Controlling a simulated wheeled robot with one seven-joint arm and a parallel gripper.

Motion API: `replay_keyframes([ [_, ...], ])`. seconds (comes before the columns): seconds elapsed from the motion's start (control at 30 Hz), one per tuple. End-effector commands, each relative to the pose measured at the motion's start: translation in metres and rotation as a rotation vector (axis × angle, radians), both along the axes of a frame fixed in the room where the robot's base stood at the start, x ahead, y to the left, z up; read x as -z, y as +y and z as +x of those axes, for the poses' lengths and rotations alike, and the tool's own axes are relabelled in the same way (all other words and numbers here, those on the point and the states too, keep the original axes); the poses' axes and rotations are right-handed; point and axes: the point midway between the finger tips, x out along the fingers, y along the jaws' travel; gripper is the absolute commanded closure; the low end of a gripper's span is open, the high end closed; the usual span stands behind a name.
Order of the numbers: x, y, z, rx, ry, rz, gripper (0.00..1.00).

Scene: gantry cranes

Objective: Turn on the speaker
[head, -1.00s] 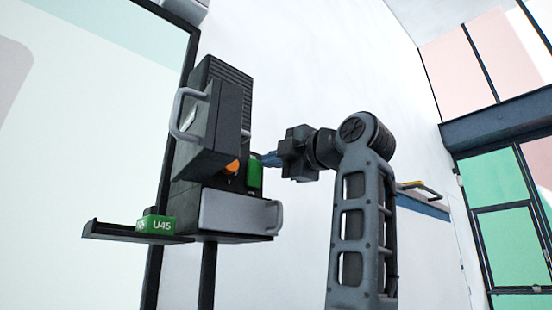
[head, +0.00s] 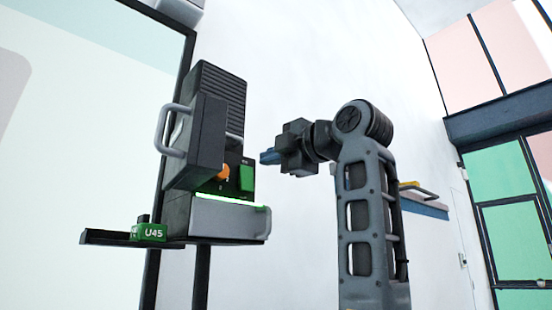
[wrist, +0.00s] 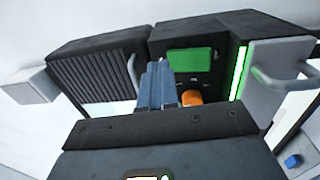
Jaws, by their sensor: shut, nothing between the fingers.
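The speaker (head: 220,90) is a black ribbed unit on a stand. Its front has a green panel (head: 246,178), an orange knob (head: 222,173) and a green light strip (head: 229,200) that glows. In the wrist view I see the green panel (wrist: 190,61), the knob (wrist: 191,97) and the glowing strip (wrist: 238,72). My gripper (head: 266,157) is shut and empty, to the right of the green panel with a gap between them in the head view. The shut fingers (wrist: 156,85) show in the wrist view and hide part of the speaker's front.
A black cover with a grey handle (head: 166,130) juts out at the speaker's left. A grey block with a handle (head: 228,220) is below the strip. A green U45 block (head: 149,233) sits on the dark shelf (head: 100,237).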

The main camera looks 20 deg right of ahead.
Motion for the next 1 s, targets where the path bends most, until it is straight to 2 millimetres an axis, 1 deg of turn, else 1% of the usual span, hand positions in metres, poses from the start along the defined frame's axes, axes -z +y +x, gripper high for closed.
replay_keyframes([
  [0.07,-0.002,0.004,0.000,-0.002,-0.001,-0.002,1.00],
  [0.27,-0.004,-0.004,-0.021,0.000,-0.004,-0.002,1.00],
  [0.7,-0.014,-0.024,-0.081,-0.001,-0.005,-0.002,1.00],
  [0.83,-0.017,-0.027,-0.091,-0.001,-0.004,-0.002,1.00],
  [1.0,-0.017,-0.027,-0.094,-0.002,-0.001,-0.001,1.00],
])
